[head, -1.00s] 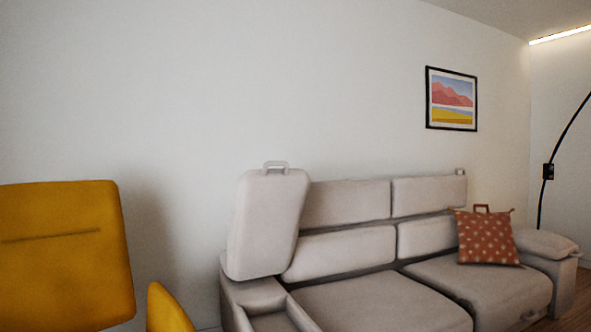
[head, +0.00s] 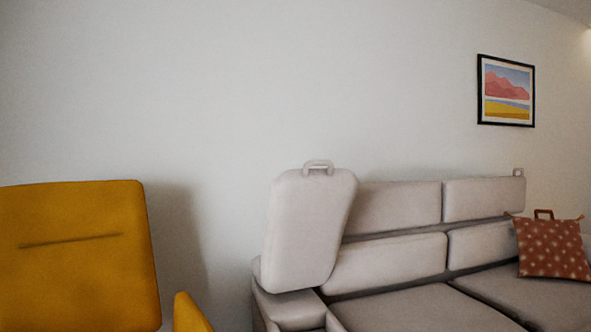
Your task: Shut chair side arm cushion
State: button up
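The raised arm cushion (head: 308,230) stands tilted up at the near left end of the grey sofa (head: 395,308). It is a grey padded lid with a small loop handle (head: 318,166) on its top edge. Below it the sofa's left armrest (head: 290,308) shows, with an open compartment partly cut off by the bottom edge of the picture. My gripper is not in view.
A yellow chair (head: 75,260) stands at the left, close to me, with part of it (head: 190,315) near the sofa's arm. A red patterned pillow (head: 552,248) sits on the sofa's right. A framed picture (head: 506,90) hangs on the wall.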

aim_at(309, 211)
jog(key=k, duration=0.65)
jog(key=z, duration=0.7)
jog(key=i, duration=1.3)
jog(key=u, duration=0.05)
